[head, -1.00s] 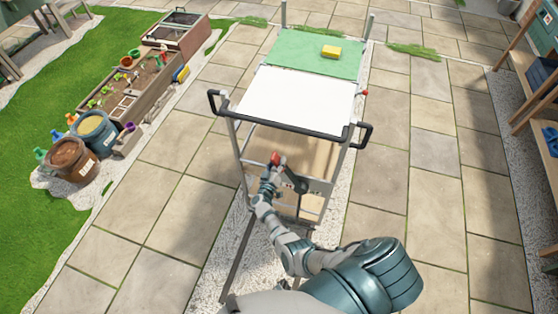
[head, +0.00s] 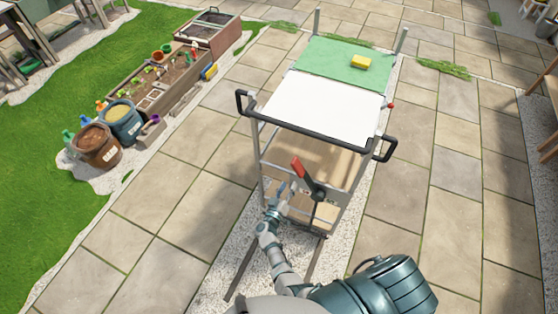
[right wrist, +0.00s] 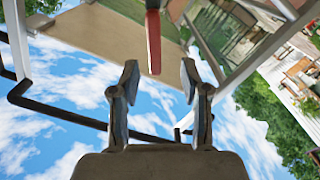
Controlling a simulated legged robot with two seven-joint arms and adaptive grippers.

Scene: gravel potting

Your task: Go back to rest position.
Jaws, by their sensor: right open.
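My right gripper (head: 281,190) is in front of the cart, just left of and below a red lever handle (head: 297,169) on a dark arm. In the right wrist view, the two fingers of the gripper (right wrist: 160,82) stand apart with nothing between them, and the red handle (right wrist: 154,42) shows just beyond the fingertips. The gripper appears clear of the handle. My left gripper is not in view.
The cart has a white top (head: 325,108), a green mat (head: 325,62) with a yellow block (head: 361,62), and a black push bar (head: 310,132). Planters and a brown pot (head: 97,147) stand at left. Paving right of the cart is clear.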

